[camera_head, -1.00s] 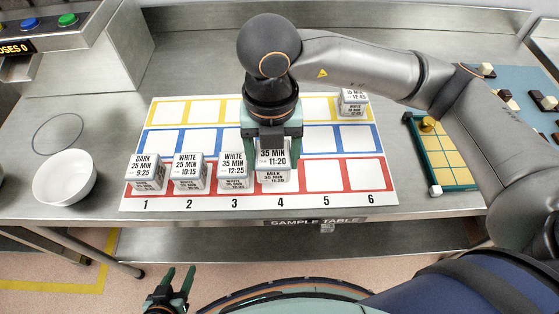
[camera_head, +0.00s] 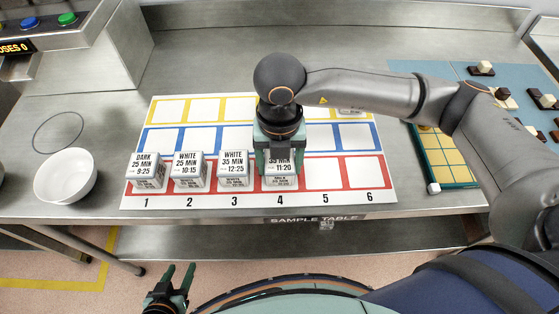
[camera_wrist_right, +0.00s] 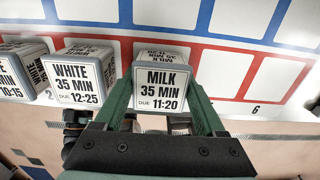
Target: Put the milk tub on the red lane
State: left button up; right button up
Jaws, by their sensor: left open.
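The milk tub (camera_head: 283,183) is a pale box with a white label reading MILK, 35 MIN, 11:20. It is upright at column 4 of the red lane (camera_head: 318,187); I cannot tell whether its base touches the mat. My right gripper (camera_head: 280,168) points down over it, with one finger on each side, and is shut on it. The wrist view shows the tub (camera_wrist_right: 163,90) between the green fingers (camera_wrist_right: 163,100), its label facing the camera. My left gripper (camera_head: 172,279) is open and empty, in front of the table's front edge.
A dark tub (camera_head: 148,170) and two white tubs (camera_head: 188,170) (camera_head: 233,170) fill columns 1 to 3 of the red lane. Columns 5 and 6 there are clear. My right arm partly hides another tub (camera_head: 352,111) at upper right. A white bowl (camera_head: 65,176) stands left.

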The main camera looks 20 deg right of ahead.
jog(key=o, duration=0.4)
jog(key=shift+r, duration=0.1)
notch_tip(320, 180, up, 12)
jog(key=shift+r, duration=0.1)
dwell(0.4)
